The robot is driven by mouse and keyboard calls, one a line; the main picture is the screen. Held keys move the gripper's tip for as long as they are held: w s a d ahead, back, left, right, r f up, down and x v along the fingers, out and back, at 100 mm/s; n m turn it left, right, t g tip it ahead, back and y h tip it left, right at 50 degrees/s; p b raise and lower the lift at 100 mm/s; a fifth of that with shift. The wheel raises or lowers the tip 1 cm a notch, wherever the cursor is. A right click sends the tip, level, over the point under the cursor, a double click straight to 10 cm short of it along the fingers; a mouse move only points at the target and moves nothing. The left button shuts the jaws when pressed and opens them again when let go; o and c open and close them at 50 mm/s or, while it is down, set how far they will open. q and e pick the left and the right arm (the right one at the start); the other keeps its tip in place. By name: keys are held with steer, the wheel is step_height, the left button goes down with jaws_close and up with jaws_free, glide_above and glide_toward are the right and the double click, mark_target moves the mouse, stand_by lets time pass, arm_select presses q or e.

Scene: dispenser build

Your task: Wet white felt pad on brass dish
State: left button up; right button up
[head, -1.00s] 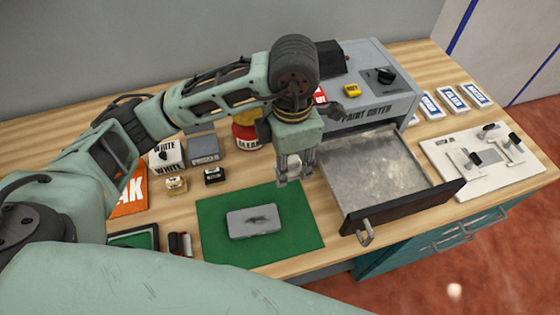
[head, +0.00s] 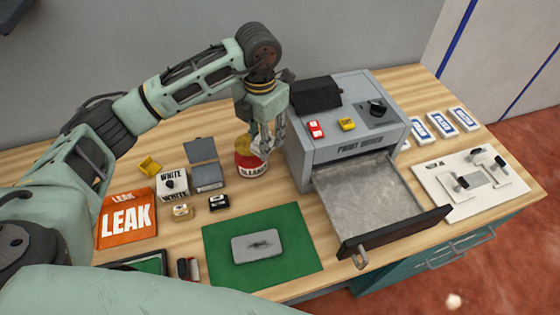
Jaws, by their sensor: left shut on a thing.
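A red can (head: 247,168) with a label, partly readable as "CLEA", stands at the back of the table. A yellow-brass dish-like top (head: 243,144) shows on it, partly hidden by my gripper. My left gripper (head: 264,150) points down at the can's right side and overlaps it in the picture; I cannot tell whether they touch. It is shut on a small pale thing, probably the white felt pad, mostly hidden by the fingers. My right gripper is not in view.
A grey paint dryer (head: 345,150) with an open drawer (head: 410,233) stands to the right. Left of the can are a grey open case (head: 207,178) and a WHITE box (head: 173,186). A grey block (head: 258,246) lies on a green mat (head: 300,268) in front.

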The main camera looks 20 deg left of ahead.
mark_target(248, 138)
arm_select(q)
steer(key=w+a+r+n+p, duration=0.2)
steer(key=w+a+n, duration=0.15)
steer(key=a, duration=0.25)
steer(key=shift+m, duration=0.35)
steer(key=shift+f+b, duration=1.95)
steer(key=shift+f, duration=1)
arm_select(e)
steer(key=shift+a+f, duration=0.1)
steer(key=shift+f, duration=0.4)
arm_select(q)
steer(key=shift+f, duration=0.3)
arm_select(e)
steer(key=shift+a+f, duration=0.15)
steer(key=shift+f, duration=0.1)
arm_select(q)
steer(key=shift+f+b, duration=0.8)
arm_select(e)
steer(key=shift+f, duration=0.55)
arm_select(q)
steer(key=shift+r+p, duration=2.2)
steer(key=shift+r, duration=1.4)
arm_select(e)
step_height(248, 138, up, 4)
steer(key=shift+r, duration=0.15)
